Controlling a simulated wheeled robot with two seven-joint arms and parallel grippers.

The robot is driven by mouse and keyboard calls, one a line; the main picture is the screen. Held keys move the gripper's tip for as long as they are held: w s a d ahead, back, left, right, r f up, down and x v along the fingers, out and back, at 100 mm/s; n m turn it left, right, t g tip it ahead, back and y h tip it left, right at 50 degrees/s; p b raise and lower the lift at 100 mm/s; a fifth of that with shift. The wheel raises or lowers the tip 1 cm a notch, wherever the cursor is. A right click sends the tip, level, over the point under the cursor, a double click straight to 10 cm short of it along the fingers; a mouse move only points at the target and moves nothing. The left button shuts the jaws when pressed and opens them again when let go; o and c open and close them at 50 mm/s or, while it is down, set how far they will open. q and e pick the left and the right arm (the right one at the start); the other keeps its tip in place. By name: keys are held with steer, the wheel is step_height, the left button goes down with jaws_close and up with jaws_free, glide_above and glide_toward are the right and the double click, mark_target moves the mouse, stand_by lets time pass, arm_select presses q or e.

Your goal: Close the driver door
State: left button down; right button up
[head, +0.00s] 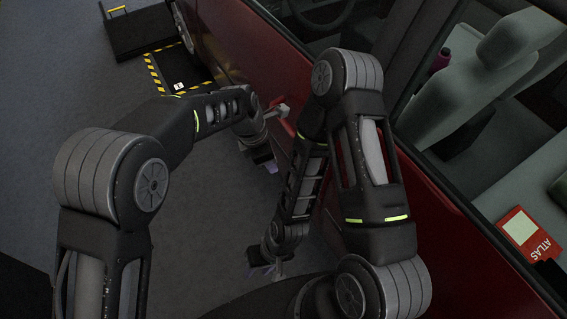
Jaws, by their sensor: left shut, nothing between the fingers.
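The red car's side (242,38) runs diagonally from the upper middle to the lower right. The driver door's exact edges are hard to make out behind my arms, and I cannot tell how far open it is. My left gripper (270,164) is shut and empty, low beside the red bodywork; I cannot tell whether it touches it. A small grey piece (279,112) shows by its wrist against the red. My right gripper (262,270) points down near the bottom middle, close to the car's side. Its fingers are small and partly hidden, so their opening is unclear.
A grey seat (488,70) and a red-and-white atlas (528,232) show inside the car through the window opening. A dark box with a yellow handle (131,22) and a yellow-black striped floor marking (155,82) are at upper left. The grey floor (60,90) at left is clear.

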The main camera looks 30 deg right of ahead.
arm_select(q)
steer(key=b+v, duration=0.1)
steer(key=v, duration=0.9)
steer(key=shift+s+a+b, duration=0.25)
steer(key=shift+b, duration=0.05)
steer(key=a+f+m, duration=0.5)
steer(key=a+f, duration=0.9)
steer(key=f, duration=0.5)
steer(key=s+a+f+m, duration=0.4)
steer(key=s+a+f, duration=0.1)
steer(key=s, duration=0.4)
steer(key=s+a+f+m+t+h, duration=0.1)
steer(key=s+a+f+m, duration=0.4)
steer(key=s, duration=0.4)
steer(key=shift+s+a+f, duration=0.15)
steer(key=shift+a+f, duration=0.25)
steer(key=shift+a, duration=0.05)
